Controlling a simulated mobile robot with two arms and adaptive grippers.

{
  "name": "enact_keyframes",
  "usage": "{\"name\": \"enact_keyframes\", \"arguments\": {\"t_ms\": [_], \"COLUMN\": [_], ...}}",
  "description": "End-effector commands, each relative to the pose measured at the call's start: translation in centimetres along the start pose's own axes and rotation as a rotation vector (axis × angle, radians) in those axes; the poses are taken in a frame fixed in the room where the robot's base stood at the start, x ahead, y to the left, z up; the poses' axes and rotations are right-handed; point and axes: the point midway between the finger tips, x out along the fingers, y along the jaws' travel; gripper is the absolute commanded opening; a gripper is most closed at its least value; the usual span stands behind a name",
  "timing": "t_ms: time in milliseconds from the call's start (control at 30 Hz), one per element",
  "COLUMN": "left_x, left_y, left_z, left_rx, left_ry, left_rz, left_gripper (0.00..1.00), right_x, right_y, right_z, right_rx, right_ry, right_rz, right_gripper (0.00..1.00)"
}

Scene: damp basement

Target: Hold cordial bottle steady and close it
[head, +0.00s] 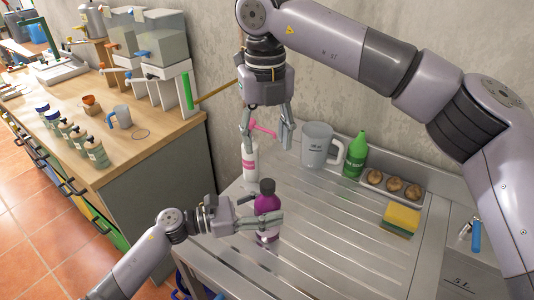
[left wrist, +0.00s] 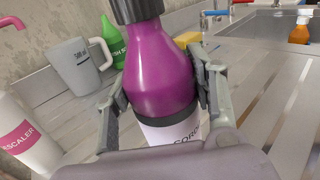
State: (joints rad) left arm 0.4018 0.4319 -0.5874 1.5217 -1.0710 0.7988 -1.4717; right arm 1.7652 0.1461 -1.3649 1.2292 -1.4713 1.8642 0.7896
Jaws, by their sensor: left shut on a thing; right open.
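The cordial bottle (head: 267,203) is purple with a pale label and stands upright on the ridged metal drainboard (head: 335,225). A dark cap (head: 267,186) sits on its top; whether it is tight I cannot tell. My left gripper (head: 262,222) is shut around the bottle's body from the left. In the left wrist view the purple bottle (left wrist: 160,70) fills the space between the two fingers, with the cap (left wrist: 135,8) cut off at the top edge. My right gripper (head: 266,143) is open and empty, pointing down, above the cap in the picture.
A white descaler bottle with a pink spray head (head: 250,163) stands close by at the left. A grey measuring jug (head: 317,148), green bottle (head: 356,155), tray of brown round things (head: 392,185) and sponge (head: 401,219) stand farther right. The drainboard's front middle is clear.

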Motion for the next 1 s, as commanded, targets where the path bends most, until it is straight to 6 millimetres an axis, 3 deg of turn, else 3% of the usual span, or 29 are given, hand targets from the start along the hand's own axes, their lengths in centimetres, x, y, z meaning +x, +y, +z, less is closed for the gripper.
{"name": "enact_keyframes", "arguments": {"t_ms": [333,367,700,1000], "left_x": [0.00,0.00,0.00,-0.06], "left_y": [-0.04,-0.04,-0.02,0.00], "left_z": [-0.05,-0.05,-0.02,-0.01], "left_rx": [0.000,0.000,0.000,0.000], "left_ry": [0.001,0.001,0.000,0.000], "left_rz": [-0.001,-0.001,0.000,0.000], "left_gripper": [0.12,0.52,0.75,0.75], "right_x": [-0.72,-0.71,-0.69,-0.68], "right_y": [0.04,0.04,0.02,0.01], "right_z": [-0.03,-0.03,-0.02,-0.02], "right_rx": [-0.002,-0.001,-0.001,-0.001], "right_ry": [0.001,0.001,0.000,0.000], "right_rz": [0.001,0.001,0.001,0.001], "right_gripper": [0.50,0.50,0.50,0.50]}}
